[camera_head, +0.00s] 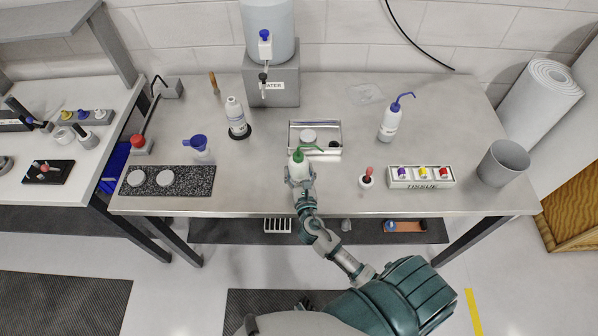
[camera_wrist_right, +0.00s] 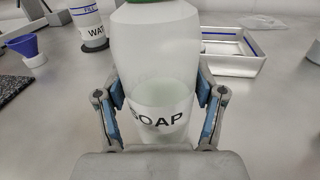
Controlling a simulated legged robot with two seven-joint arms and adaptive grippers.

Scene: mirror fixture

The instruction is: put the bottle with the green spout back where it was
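The bottle with the green spout (camera_head: 299,157) is at the front middle of the bench, its spout pointing right over the metal tray (camera_head: 335,152). In the right wrist view the white, translucent bottle (camera_wrist_right: 158,60) is labelled SOAP and looks upright. My right gripper (camera_wrist_right: 160,105) has a finger on each side of it and appears shut on it. Its base is hidden, so I cannot tell whether it touches the bench. A blue-spouted bottle (camera_head: 390,122) stands at the back right. My left gripper is not in view.
A white WATER bottle (camera_head: 236,115) stands on a dark round base, left of the tray. A faint clear patch (camera_head: 366,93) lies on the back bench.

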